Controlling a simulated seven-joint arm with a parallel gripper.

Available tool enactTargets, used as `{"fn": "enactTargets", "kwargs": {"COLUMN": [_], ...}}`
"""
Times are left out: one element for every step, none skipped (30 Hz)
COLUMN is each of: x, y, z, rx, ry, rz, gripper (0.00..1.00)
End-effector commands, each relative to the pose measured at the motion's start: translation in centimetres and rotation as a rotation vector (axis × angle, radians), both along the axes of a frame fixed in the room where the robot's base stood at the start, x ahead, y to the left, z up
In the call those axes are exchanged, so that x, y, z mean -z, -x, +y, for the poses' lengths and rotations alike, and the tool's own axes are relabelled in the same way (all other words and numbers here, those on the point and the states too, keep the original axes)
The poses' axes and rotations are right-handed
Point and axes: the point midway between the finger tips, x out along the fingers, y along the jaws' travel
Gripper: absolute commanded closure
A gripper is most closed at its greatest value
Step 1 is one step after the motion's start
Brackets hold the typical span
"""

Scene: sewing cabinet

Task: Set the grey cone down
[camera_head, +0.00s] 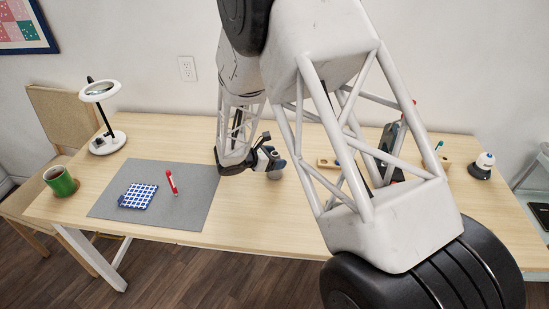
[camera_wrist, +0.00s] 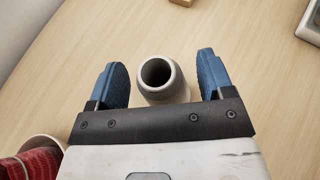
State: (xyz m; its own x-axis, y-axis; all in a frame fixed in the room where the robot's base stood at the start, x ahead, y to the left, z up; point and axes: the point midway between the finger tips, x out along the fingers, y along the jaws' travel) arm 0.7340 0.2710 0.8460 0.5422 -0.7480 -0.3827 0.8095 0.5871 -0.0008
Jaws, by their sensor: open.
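The grey cone (camera_wrist: 162,80) stands on the light wood table in the wrist view, its open round top facing the camera. My gripper (camera_wrist: 162,82) is open, with a blue finger on each side of the cone. A gap shows between the cone and each finger. In the head view, my gripper (camera_head: 277,168) is low over the middle of the table, right of the grey mat. The cone (camera_head: 274,175) shows there only as a small grey patch beside the fingers.
The grey mat (camera_head: 160,218) holds a blue checked cloth (camera_head: 138,196) and a red pen-like item (camera_head: 172,183). A green mug (camera_head: 62,182) and a lamp (camera_head: 108,143) stand left. A red item (camera_wrist: 32,168) is near my gripper's lower left. My arm hides part of the table's right side.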

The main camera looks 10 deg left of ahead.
Motion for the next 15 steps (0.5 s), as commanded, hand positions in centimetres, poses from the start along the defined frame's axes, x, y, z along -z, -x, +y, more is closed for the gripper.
{"fn": "enactTargets", "kwargs": {"x": [-0.1, -0.2, -0.3, -0.3, -0.4, -0.5, -0.6, -0.7, -0.8, -1.0, -1.1, -1.3, -1.5, -1.7, -1.9], "y": [0.0, 0.0, 0.1, 0.2, 0.2, 0.4, 0.5, 0.7, 0.9, 1.1, 1.3, 1.6, 1.8, 2.0, 2.4], "z": [0.0, 0.0, 0.1, 0.2, 0.4, 0.6, 0.8, 1.0, 1.3, 1.6, 1.9, 2.3, 2.6, 2.9, 3.4], "rx": [0.000, 0.000, -0.001, -0.001, -0.001, -0.001, -0.001, -0.001, -0.001, -0.001, -0.002, -0.003, -0.003, -0.001, -0.001], "ry": [-0.001, -0.001, 0.000, 0.000, 0.000, 0.000, 0.000, 0.000, -0.001, -0.001, -0.001, -0.001, -0.001, -0.001, -0.001], "rz": [-0.001, -0.001, 0.000, 0.000, 0.000, 0.000, 0.000, 0.000, 0.000, 0.000, 0.000, -0.001, -0.001, -0.001, -0.001], "gripper": [0.26, 0.26, 0.26, 0.26, 0.26, 0.26, 0.26, 0.26, 0.26, 0.26, 0.26, 0.26, 0.26, 0.26, 0.26]}}
